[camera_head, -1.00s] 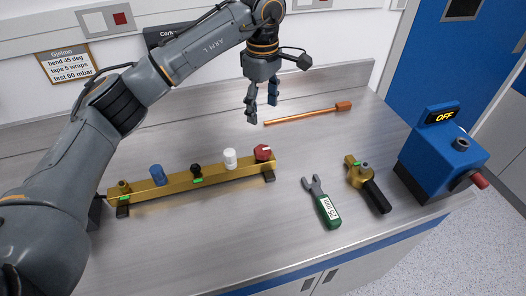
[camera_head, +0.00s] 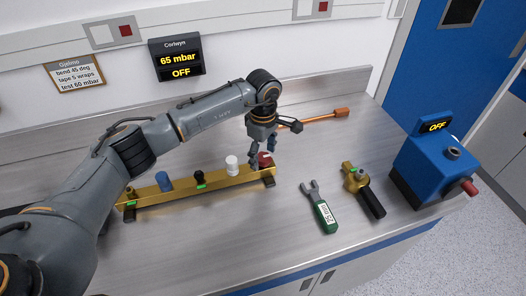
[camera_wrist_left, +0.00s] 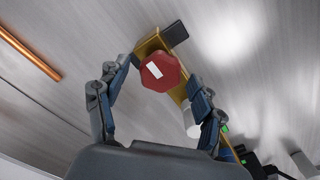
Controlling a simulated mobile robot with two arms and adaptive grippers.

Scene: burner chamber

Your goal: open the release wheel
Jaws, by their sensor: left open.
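The release wheel looks to be the red knob (camera_head: 265,160) with a white mark, at the right end of a brass manifold bar (camera_head: 215,181) on the bench. In the left wrist view the red knob (camera_wrist_left: 160,72) lies between the fingertips, a little beyond them. My left gripper (camera_head: 261,163) is open above the knob and partly hides it in the head view. Its two fingers also show in the left wrist view (camera_wrist_left: 158,95), spread on either side of the knob with gaps. My right gripper is not in view.
White (camera_head: 232,165), black (camera_head: 198,178) and blue (camera_head: 164,181) knobs stand along the bar. A copper rod (camera_head: 315,119) lies behind. A green-handled wrench (camera_head: 322,208), a brass valve with black handle (camera_head: 362,190) and a blue unit (camera_head: 437,165) stand to the right.

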